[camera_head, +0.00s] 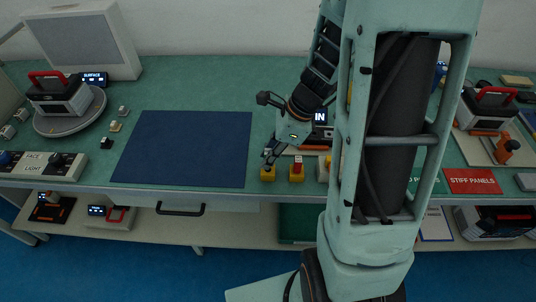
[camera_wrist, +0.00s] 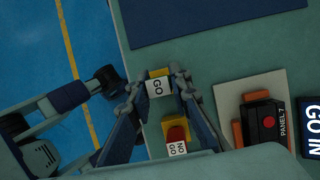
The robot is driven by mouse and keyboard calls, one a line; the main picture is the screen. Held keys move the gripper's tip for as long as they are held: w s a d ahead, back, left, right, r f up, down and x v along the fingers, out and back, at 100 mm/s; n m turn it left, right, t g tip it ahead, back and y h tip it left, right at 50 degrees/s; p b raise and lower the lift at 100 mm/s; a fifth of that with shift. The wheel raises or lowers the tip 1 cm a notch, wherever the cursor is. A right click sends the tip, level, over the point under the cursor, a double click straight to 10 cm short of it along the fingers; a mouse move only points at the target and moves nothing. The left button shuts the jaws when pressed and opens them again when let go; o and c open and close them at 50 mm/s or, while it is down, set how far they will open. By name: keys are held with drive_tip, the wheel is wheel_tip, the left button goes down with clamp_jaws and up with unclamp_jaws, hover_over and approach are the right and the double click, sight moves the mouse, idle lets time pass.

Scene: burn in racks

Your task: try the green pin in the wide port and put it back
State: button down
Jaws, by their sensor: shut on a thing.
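My gripper (camera_head: 269,156) is low over the front edge of the bench. In the wrist view its fingers (camera_wrist: 158,79) are closed on both sides of a pin with a white GO label (camera_wrist: 157,88). No green shows on this pin. A yellow block (camera_head: 267,174) is right below it; I cannot tell whether the pin is seated in it or just clear. Beside it a red NO GO pin (camera_wrist: 176,134) stands in its own yellow block (camera_head: 297,176). A dark unit marked PANEL 7 (camera_wrist: 267,123) sits on a pale plate; its ports are not clear.
A small display (camera_wrist: 312,128) reading GO IN stands beside the panel. A blue mat (camera_head: 184,149) lies clear to the left. A red-handled unit (camera_head: 61,97) is on a round turntable at the far left. A red STIFF PANELS area (camera_head: 471,181) is at the right. My arm hides the middle right.

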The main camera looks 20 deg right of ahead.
drive_tip(key=shift+f+b, duration=1.05)
drive_tip(key=shift+f, duration=0.25)
idle(1.6)
idle(1.0)
drive_tip(key=c, duration=1.7)
unclamp_jaws()
drive_tip(key=v, duration=1.2)
